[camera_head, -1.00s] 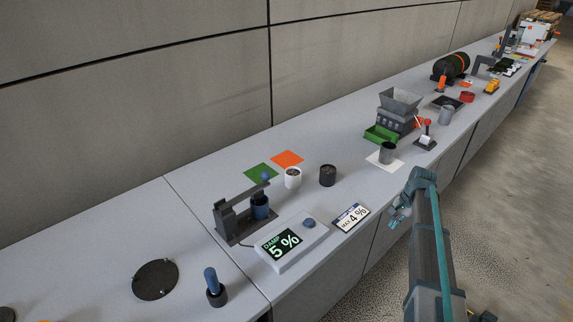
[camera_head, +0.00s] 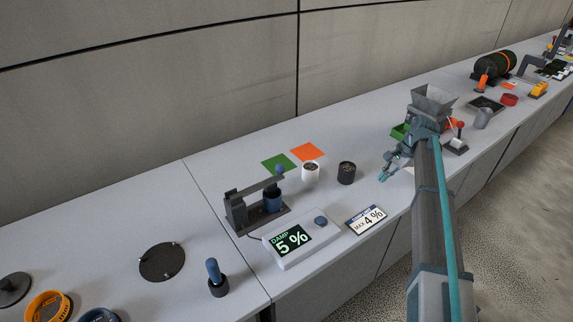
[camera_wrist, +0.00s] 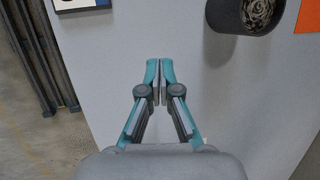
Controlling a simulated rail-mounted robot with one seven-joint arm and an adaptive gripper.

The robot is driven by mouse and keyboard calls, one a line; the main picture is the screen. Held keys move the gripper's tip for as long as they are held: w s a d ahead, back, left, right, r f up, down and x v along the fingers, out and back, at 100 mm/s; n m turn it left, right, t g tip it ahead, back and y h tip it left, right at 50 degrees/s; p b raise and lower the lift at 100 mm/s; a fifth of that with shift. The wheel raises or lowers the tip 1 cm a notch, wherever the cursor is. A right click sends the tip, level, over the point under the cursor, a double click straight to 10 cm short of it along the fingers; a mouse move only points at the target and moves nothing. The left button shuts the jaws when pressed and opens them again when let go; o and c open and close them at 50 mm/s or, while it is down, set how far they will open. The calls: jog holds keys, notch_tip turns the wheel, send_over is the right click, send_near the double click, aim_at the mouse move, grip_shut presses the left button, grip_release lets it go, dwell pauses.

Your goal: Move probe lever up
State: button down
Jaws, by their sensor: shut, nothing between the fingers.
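The probe lever (camera_head: 252,188) is a dark grey arm with a blue ball knob (camera_head: 280,170) at its right end, on a dark stand (camera_head: 236,212) at the left-middle of the bench. The lever lies over a dark blue cup (camera_head: 272,202) on the stand's base. A white meter box (camera_head: 302,244) in front reads "DAMP 5 %". My gripper (camera_head: 384,178) is over the bench to the right of the stand, apart from the lever. In the wrist view my gripper (camera_wrist: 160,66) is shut and empty. The lever is outside the wrist view.
A black cup (camera_head: 346,175) of dark material stands between my gripper and the lever, with a white cup (camera_head: 310,174) beside it. A "MAX 4 %" sign (camera_head: 367,220) lies at the front edge. A grey hopper (camera_head: 432,103) stands behind my arm.

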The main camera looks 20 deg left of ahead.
jog(key=s+a+r+n+g+y+p, duration=0.1)
jog(key=s+a+r+g, duration=0.2)
jog(key=a, duration=0.6)
jog(key=s+a+r+n, duration=0.1)
jog(key=s+a+r, duration=0.1)
jog(key=a+r, duration=0.5)
jog(key=s+a+r+n+g+y+p, duration=0.1)
jog(key=s+a+g, duration=0.15)
jog(key=a, duration=0.85)
jog(key=s+a+f+p, duration=0.3)
jog(key=s+a, duration=0.1)
jog(key=s, duration=0.3)
jog(key=shift+s+f, duration=0.2)
jog(key=shift+f, duration=0.15)
jog(key=shift+a+r+t, duration=0.1)
jog(key=shift+a+t, duration=0.05)
jog(key=shift+t, duration=0.1)
